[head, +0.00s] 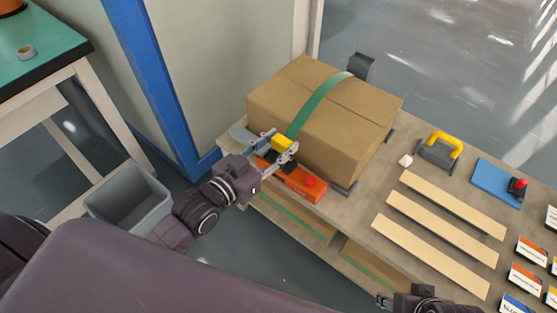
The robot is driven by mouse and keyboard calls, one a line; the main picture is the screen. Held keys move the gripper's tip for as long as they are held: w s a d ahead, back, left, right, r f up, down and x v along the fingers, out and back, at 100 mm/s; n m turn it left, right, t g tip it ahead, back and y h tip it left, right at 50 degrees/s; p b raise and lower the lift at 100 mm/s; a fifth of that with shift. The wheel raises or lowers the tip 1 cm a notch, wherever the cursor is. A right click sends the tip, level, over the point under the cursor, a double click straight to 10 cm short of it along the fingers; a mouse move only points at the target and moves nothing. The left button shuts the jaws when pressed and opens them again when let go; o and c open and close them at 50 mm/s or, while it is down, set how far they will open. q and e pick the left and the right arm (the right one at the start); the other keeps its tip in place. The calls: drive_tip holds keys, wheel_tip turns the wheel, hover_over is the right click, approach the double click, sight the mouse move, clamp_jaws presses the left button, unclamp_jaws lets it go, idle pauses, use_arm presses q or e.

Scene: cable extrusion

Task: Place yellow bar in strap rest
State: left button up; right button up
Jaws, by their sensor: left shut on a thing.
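A small yellow bar (283,143) is at the near end of the green strap (318,103), which runs over the top of a cardboard box (325,115). The fingers partly hide the bar. A grey plate (243,134) lies behind the gripper, at the table's left end; I cannot tell whether it is the strap rest. My right gripper (384,300) shows only partly at the bottom edge, and its fingers are unclear.
The box stands on the workbench (362,206). A dark bracket (361,66) is behind it. To the right are wooden slats (443,230), a yellow-handled tool (441,148), a blue plate (497,184) and labelled cards (525,279). A grey bin (128,201) stands left on the floor.

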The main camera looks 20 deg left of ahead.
use_arm(q)
drive_tip(key=shift+f+b, duration=0.45)
drive_tip(key=shift+f, duration=2.35)
drive_tip(key=shift+f, duration=0.1)
drive_tip(key=shift+f, duration=0.15)
drive_tip(key=o, duration=1.1)
drive_tip(key=shift+o, duration=0.2)
